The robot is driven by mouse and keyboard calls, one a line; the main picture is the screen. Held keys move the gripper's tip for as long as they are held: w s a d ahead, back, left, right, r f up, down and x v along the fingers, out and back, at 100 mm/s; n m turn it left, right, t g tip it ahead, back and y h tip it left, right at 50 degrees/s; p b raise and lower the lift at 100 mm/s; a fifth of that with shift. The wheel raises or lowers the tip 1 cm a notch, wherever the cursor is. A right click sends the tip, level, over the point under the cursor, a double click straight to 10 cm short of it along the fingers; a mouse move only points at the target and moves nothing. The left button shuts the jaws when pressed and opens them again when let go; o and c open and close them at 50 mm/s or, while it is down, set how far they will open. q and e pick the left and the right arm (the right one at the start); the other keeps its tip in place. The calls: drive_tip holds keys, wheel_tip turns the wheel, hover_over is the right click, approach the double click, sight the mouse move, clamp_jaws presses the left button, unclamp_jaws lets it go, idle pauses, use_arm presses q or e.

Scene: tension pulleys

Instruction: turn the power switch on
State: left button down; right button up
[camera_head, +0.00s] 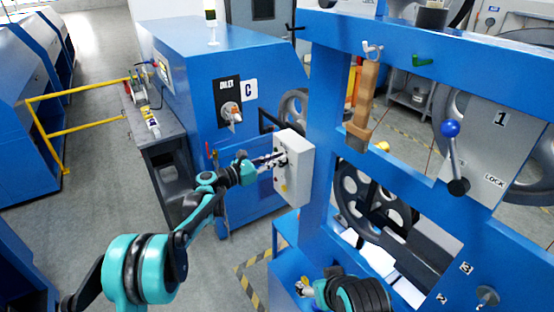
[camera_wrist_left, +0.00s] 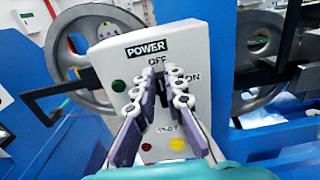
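A light grey control box (camera_head: 293,168) is fixed to the side of the blue machine frame. In the left wrist view its face carries a black POWER label (camera_wrist_left: 146,48), the words OFF and ON, and a dark power switch (camera_wrist_left: 161,97) partly hidden between my fingers. My left gripper (camera_head: 275,159) reaches the box face from the left. In the left wrist view the left gripper (camera_wrist_left: 161,74) has its two fingers apart, one on each side of the switch; contact is not clear. My right gripper (camera_head: 306,288) is low at the bottom centre, its fingers mostly hidden.
The box also has a green button (camera_wrist_left: 118,86), a red button (camera_wrist_left: 146,147) and a yellow button (camera_wrist_left: 177,144). A blue-knobbed lever (camera_head: 452,150) and a hanging wooden-looking tool (camera_head: 365,100) are on the machine frame. A blue cabinet (camera_head: 205,65) stands behind my left arm.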

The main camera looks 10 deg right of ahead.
use_arm(q)
drive_tip(key=shift+d+m, duration=0.1)
drive_tip(key=shift+m, duration=0.2)
drive_tip(key=m+b, duration=0.1)
drive_tip(key=m, duration=0.2)
drive_tip(key=s+m+b, duration=0.1)
drive_tip(key=m, duration=0.2)
drive_tip(key=m+b, duration=0.2)
drive_tip(key=m, duration=0.2)
drive_tip(key=shift+s+d+f, duration=0.2)
drive_tip(key=shift+d+f, duration=0.05)
drive_tip(key=shift+f, duration=0.15)
drive_tip(key=m, duration=0.1)
drive_tip(key=m+b, duration=0.1)
drive_tip(key=m, duration=0.1)
drive_tip(key=shift+s+f+m, duration=0.15)
drive_tip(key=shift+f+m, duration=0.05)
drive_tip(key=shift+m, duration=0.1)
drive_tip(key=shift+f+m+b, duration=0.25)
drive_tip(key=shift+m+b, duration=0.15)
drive_tip(key=shift+m, duration=1.4)
drive_tip(key=c, duration=1.6)
unclamp_jaws()
drive_tip(key=shift+d, duration=0.1)
drive_tip(key=shift+f, duration=0.1)
